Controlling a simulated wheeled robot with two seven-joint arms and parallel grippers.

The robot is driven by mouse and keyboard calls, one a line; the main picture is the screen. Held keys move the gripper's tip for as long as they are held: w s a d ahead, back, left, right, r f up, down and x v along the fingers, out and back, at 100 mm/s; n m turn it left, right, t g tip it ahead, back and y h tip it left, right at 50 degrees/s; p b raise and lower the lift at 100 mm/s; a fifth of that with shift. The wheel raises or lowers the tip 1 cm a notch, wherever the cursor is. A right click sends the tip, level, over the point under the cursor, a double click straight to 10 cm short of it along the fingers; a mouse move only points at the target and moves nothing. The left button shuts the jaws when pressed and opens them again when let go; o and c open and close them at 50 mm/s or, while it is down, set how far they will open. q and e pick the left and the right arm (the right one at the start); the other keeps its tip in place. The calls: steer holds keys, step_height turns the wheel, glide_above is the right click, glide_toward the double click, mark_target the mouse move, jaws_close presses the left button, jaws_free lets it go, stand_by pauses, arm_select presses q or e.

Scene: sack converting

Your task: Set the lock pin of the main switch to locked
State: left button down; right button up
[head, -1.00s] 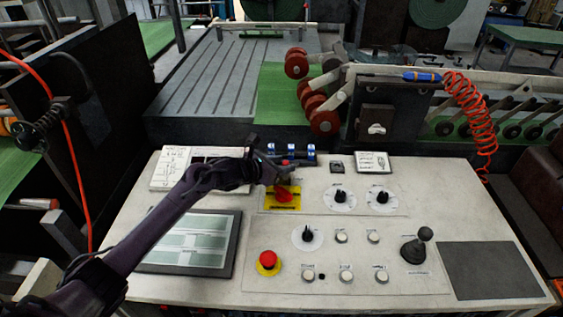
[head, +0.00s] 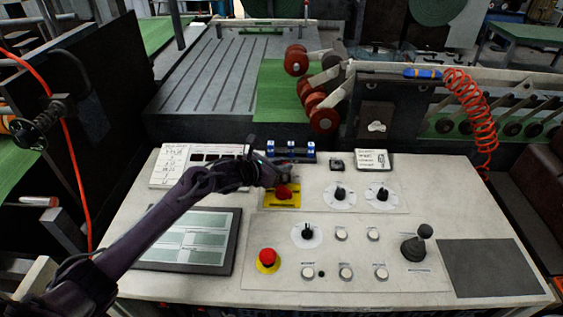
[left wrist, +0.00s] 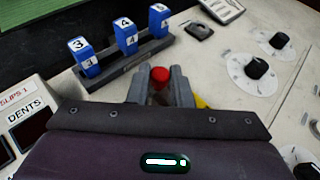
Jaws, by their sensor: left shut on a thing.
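The main switch (head: 284,192), a red handle on a yellow plate (head: 283,207), sits at the top of the console's control panel. My left gripper (head: 287,171) is just behind the handle in the head view and covers the plate's upper part. In the left wrist view, my left gripper (left wrist: 160,88) is shut on a small round red knob (left wrist: 160,74), apparently the lock pin's. An edge of the yellow plate (left wrist: 201,103) shows beside the right finger. The pin's shaft and seat are hidden. My right gripper is out of view.
Blue number blocks (head: 291,149) stand in a dark rack close behind the gripper. Black rotary knobs (head: 340,194) lie to the right.

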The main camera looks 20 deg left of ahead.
arm_select(q)
steer(key=shift+s+d+f, duration=0.1)
steer(key=shift+s+d, duration=0.15)
steer(key=shift+s, duration=0.5)
steer(key=c, duration=1.6)
jaws_free()
steer(key=o, duration=0.3)
steer(key=shift+s, duration=0.1)
steer(key=shift+a, duration=0.1)
